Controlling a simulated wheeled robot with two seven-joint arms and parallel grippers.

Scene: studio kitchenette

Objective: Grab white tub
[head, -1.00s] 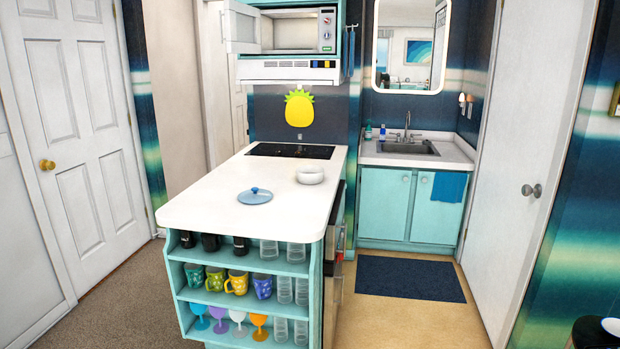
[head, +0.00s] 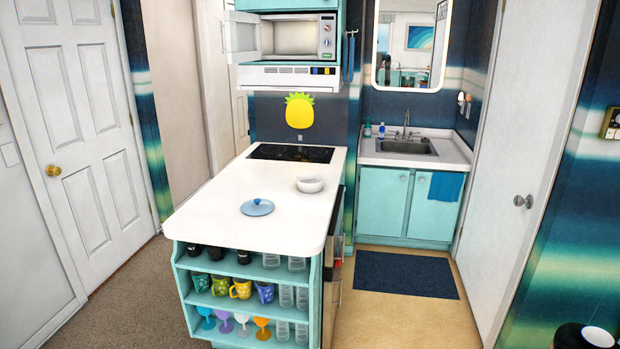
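A small white tub (head: 310,185), round and low like a bowl, stands upright on the white counter (head: 215,200), right of the middle. A blue lid (head: 257,207) with a small knob lies flat on the counter to its left and nearer to me, apart from it. Neither of my grippers shows in the head view.
The counter is otherwise clear up to the black cooktop (head: 291,153) at its far end. Shelves (head: 225,268) below its near end hold cups and glasses. A microwave (head: 300,38) with its door open hangs above. A dark blue mat (head: 405,274) lies on the floor at right.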

